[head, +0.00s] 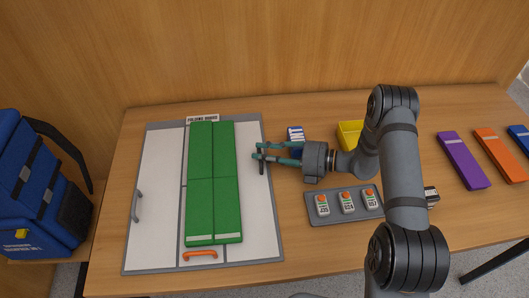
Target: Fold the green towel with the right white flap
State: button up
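The green towel (213,185) lies flat on the folding board, over its middle strip and the edge of the right side. The right white flap (258,215) lies flat to the right of the towel. Its dark handle (262,165) is on the upper part of the flap. My gripper (256,152) reaches in from the right, with its teal fingers at this handle. The fingertips look apart. Whether they touch the handle cannot be told.
The left white flap (158,200) has a grey handle (138,206); an orange handle (200,254) is at the board's front. A grey tray (325,212) with several labelled items, a blue-and-white item (295,136) and a yellow bin (350,133) stand to the right. A blue backpack (40,190) is at left.

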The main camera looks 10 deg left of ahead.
jog(key=shift+c, duration=0.8)
jog(key=c, duration=0.4)
grip_shut()
